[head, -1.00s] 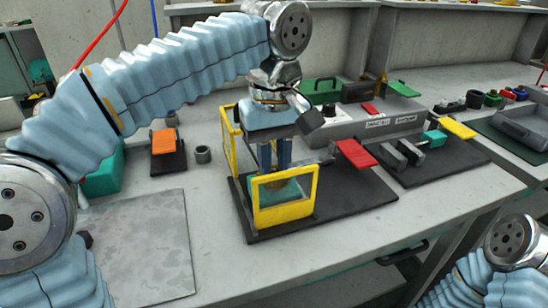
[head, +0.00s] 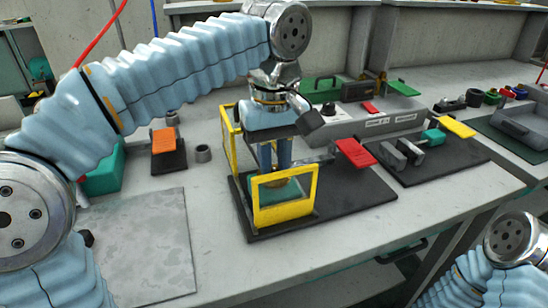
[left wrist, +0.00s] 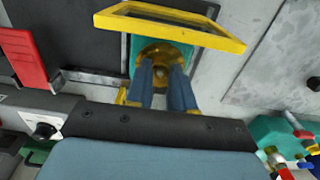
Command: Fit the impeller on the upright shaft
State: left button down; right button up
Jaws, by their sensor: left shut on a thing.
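The brass-coloured impeller (left wrist: 158,52) is between the blue fingers of my left gripper (left wrist: 170,82), which is shut on it. In the head view my left gripper (head: 275,172) points straight down inside a yellow guard frame (head: 256,205). The impeller (head: 277,181) is low between the fingertips, just above or at a teal pump body (head: 290,190). The upright shaft cannot be clearly made out; the impeller and fingers cover that spot. I cannot tell whether the impeller is around the shaft. My right gripper is out of view.
The yellow frame stands close around the fingers, on a black base plate (head: 350,200). A red flap (head: 356,152) is to the right. The bench front is clear.

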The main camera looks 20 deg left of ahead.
pick_arm(q)
jog(key=shift+f, duration=0.15)
jog(key=c, duration=0.9)
grip_release()
jog(key=shift+r, duration=3)
jog(key=shift+f, duration=0.1)
